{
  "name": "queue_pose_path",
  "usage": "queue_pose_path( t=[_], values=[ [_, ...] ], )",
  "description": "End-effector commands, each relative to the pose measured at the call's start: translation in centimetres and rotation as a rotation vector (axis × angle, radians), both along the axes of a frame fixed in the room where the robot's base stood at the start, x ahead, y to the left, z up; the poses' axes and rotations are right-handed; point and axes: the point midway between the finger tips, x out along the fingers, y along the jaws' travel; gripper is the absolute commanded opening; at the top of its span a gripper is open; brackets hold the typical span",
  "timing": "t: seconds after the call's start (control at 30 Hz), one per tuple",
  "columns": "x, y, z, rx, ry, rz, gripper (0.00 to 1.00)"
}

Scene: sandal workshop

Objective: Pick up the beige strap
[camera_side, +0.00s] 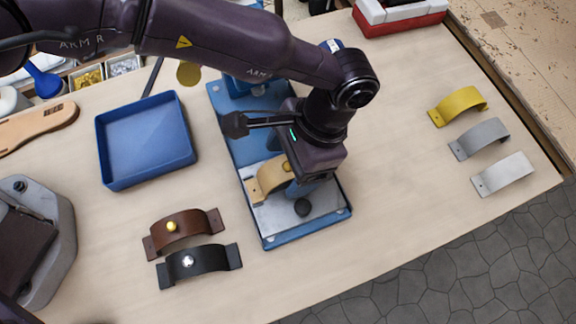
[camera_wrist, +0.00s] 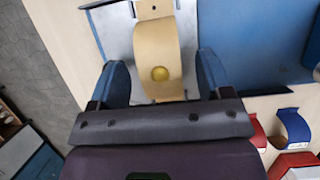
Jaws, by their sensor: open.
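The beige strap (camera_side: 270,174) is an arched band with a round gold stud. It lies on the metal plate of the blue fixture (camera_side: 334,216) in the middle of the table. In the wrist view the strap (camera_wrist: 156,42) runs up the picture between the two blue fingers of my gripper (camera_wrist: 162,62). The fingers are open, one on each side, with a visible gap to the strap. In the side view my gripper (camera_side: 304,186) points down over the plate and hides the strap's right part.
A brown strap (camera_side: 186,229) and a black strap (camera_side: 199,263) lie left of the fixture. A blue tray (camera_side: 147,138) stands at its upper left. Yellow (camera_side: 458,105), grey (camera_side: 479,137) and silver (camera_side: 503,173) straps lie at the right. The table between is clear.

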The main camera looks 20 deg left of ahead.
Motion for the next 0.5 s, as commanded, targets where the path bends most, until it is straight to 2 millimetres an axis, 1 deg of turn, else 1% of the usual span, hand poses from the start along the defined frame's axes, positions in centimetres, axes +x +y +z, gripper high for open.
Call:
queue_pose_path(
  t=[0.17, 0.27, 0.3, 0.37, 0.4, 0.5],
  values=[
    [0.00, 0.00, -0.02, 0.000, 0.000, 0.000, 0.72],
    [0.00, 0.00, -0.01, 0.000, 0.000, 0.000, 0.52],
    [0.00, 0.00, -0.01, 0.000, 0.000, 0.000, 0.42],
    [0.01, -0.01, 0.00, 0.000, 0.000, 0.000, 0.29],
    [0.01, -0.01, 0.00, 0.000, 0.000, 0.000, 0.20],
    [0.00, -0.02, 0.01, 0.000, 0.000, 0.000, 0.20]
  ],
)
